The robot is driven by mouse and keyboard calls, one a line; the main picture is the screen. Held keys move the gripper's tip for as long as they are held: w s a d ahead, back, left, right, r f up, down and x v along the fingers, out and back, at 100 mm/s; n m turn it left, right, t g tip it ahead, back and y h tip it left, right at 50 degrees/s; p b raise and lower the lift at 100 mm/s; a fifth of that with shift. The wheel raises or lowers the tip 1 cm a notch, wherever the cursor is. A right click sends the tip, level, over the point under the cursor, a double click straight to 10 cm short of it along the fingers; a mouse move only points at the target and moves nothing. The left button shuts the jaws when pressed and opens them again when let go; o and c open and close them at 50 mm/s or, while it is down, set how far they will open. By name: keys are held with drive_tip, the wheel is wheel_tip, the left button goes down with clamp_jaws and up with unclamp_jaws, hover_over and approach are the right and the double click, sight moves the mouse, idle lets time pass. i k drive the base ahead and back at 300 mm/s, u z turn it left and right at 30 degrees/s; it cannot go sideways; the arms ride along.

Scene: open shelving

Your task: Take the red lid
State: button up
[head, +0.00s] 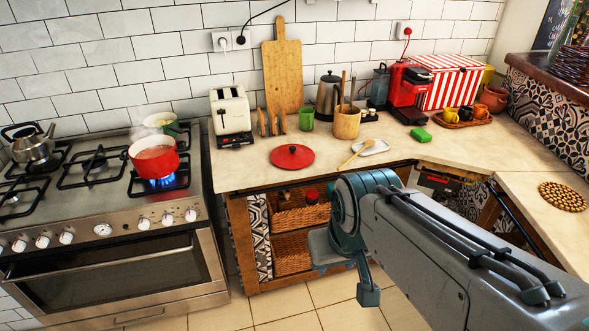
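The red lid (292,156) lies flat on the beige countertop, just right of the stove, with a dark knob on top. My gripper (345,283) is in front of the counter and below its top, right of the lid and well apart from it. Its two fingers look spread, with nothing seen between them. Part of it is hidden behind my wrist. A red pot (154,160) without a cover stands over a lit blue flame on the stove's front right burner.
Near the lid are a toaster (231,112), a green cup (306,119), a utensil holder (346,123) and a wooden spoon (354,155) by a white dish. A steaming green pot (161,123) stands behind the red pot. The counter around the lid is clear.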

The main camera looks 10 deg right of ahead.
sight(290, 156)
drive_tip(key=z, duration=1.35)
drive_tip(key=i, duration=1.75)
drive_tip(key=u, duration=1.05)
drive_tip(key=i, duration=0.6)
drive_tip(key=u, duration=0.7)
